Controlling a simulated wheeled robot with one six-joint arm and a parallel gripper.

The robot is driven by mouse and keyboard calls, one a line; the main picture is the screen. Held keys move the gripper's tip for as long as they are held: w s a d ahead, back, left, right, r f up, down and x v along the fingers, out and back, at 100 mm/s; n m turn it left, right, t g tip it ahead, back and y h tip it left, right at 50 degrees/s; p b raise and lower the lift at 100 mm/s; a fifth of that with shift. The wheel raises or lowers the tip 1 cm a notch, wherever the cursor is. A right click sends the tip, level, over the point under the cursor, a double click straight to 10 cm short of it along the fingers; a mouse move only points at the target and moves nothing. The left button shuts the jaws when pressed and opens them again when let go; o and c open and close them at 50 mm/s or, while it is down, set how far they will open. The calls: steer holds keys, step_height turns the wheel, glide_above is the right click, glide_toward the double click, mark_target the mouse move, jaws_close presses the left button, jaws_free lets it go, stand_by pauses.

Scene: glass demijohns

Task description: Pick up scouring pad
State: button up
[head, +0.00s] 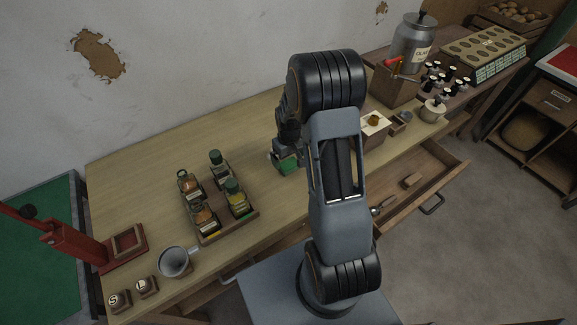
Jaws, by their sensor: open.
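A green block, which looks like the scouring pad (288,167), lies on the wooden table (140,165) near the middle, just left of my arm. My gripper (281,155) is pointed down right at the pad, with its fingers over or around the pad's top. The arm partly hides the gripper, and I cannot tell whether the fingers touch the pad. The gripper is open.
A wooden tray (229,230) with several small bottles stands to the left. A metal funnel (174,262) and a red press (75,243) are farther left. An open drawer (420,170) juts out at right. A metal canister (414,42) stands at the back right.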

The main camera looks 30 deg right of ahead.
mark_target(289, 163)
steer(key=shift+w+d+f+p, duration=0.15)
steer(key=shift+f+p, duration=0.45)
steer(key=shift+f, duration=1.9)
steer(key=shift+c, duration=0.4)
steer(key=c, duration=0.8)
steer(key=shift+c, duration=0.2)
steer(key=shift+r, duration=0.1)
steer(key=shift+r, duration=0.5)
steer(key=s+a+r+b, duration=0.2)
steer(key=s+a+r, duration=0.5)
steer(key=s+r, duration=0.5)
steer(key=shift+s, duration=0.15)
